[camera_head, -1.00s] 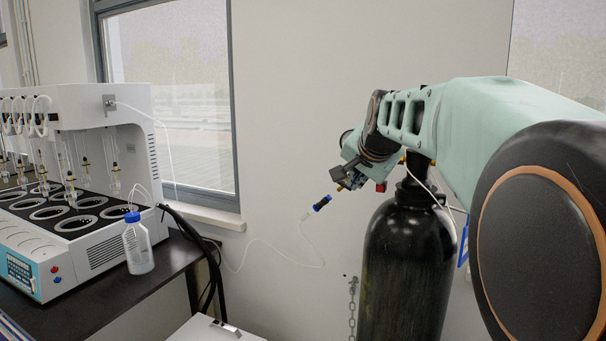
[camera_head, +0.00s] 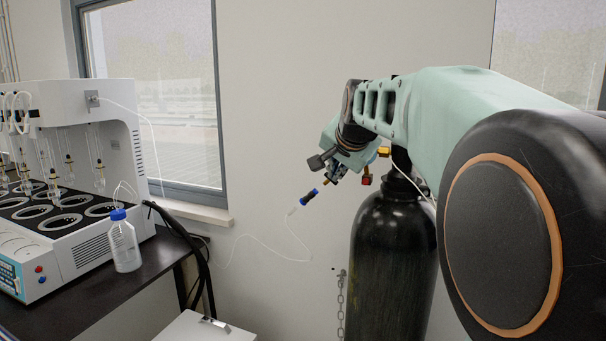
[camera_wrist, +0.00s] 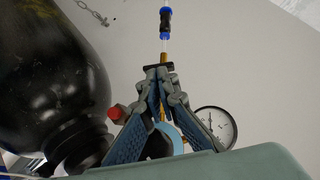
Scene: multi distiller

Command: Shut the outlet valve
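The regulator's brass outlet line (camera_wrist: 164,58) runs up to a blue-and-black connector (camera_wrist: 165,22) in the wrist view; the connector also shows in the head view (camera_head: 308,195). A small dark piece, apparently the outlet valve handle (camera_wrist: 148,67), crosses the brass line. My gripper (camera_wrist: 162,78) has its fingertips close together around the brass line, just below this piece. Contact and grip are unclear. In the head view, my gripper (camera_head: 338,166) is small and partly hidden by the regulator parts, with a dark knob (camera_head: 316,162) at its left.
The black gas cylinder (camera_head: 394,265) stands below my arm. A red knob (camera_wrist: 117,113) and a round gauge (camera_wrist: 217,126) flank the fingers. A thin tube hangs from the connector. A white distiller (camera_head: 75,190) and a bottle (camera_head: 124,245) stand on the left bench.

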